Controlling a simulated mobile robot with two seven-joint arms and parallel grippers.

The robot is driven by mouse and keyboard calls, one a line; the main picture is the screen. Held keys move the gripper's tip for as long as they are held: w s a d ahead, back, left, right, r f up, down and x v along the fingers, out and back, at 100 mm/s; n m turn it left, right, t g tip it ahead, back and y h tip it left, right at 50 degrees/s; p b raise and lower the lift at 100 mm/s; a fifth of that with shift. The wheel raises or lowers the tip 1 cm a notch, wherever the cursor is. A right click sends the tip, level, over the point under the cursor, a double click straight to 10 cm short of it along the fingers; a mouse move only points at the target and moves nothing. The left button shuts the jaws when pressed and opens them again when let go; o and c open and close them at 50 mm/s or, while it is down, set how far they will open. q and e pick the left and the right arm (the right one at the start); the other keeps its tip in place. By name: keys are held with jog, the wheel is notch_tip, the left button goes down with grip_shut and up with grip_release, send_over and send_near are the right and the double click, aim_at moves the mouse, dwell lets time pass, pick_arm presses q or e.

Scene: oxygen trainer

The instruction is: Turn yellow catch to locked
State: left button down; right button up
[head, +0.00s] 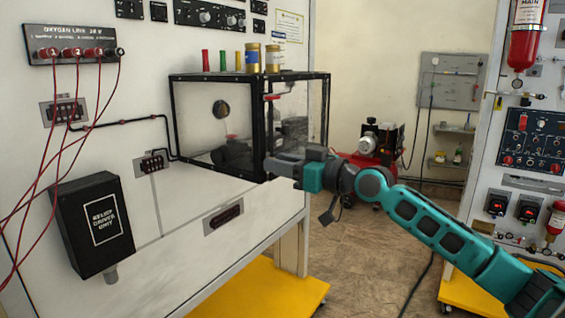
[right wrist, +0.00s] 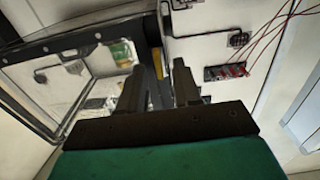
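I cannot make out the yellow catch for certain in the head view. In the right wrist view a small yellow patch (right wrist: 158,64) shows between the fingertips; I cannot tell whether it is the catch. The black-framed clear box (head: 265,125) stands on the bench against the panel. It also shows in the right wrist view (right wrist: 62,43). My right gripper (head: 272,165) is at the lower front corner of the box; I cannot tell if it touches it. In the right wrist view its fingers (right wrist: 160,78) are apart with nothing visibly held. My left gripper is out of view.
A black relief driver unit (head: 95,225) juts from the panel at left. Red cables (head: 62,135) hang from the oxygen link strip. A red compressor (head: 375,165) and a second panel (head: 525,150) are at right. Floor between is open.

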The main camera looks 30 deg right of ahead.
grip_shut()
dwell(0.3)
dwell(0.4)
jog(key=shift+w+d+f+m+p, duration=0.15)
jog(key=shift+m+p, duration=0.55)
jog(key=shift+m, duration=2.25)
jog(key=shift+d+f+m+p, duration=0.25)
jog(key=shift+m+p, duration=0.4)
jog(key=shift+m, duration=2.35)
jog(key=shift+w+d+f+m+p, duration=0.2)
jog(key=shift+m+p, duration=0.5)
jog(key=shift+m, duration=2.25)
jog(key=shift+s, duration=0.15)
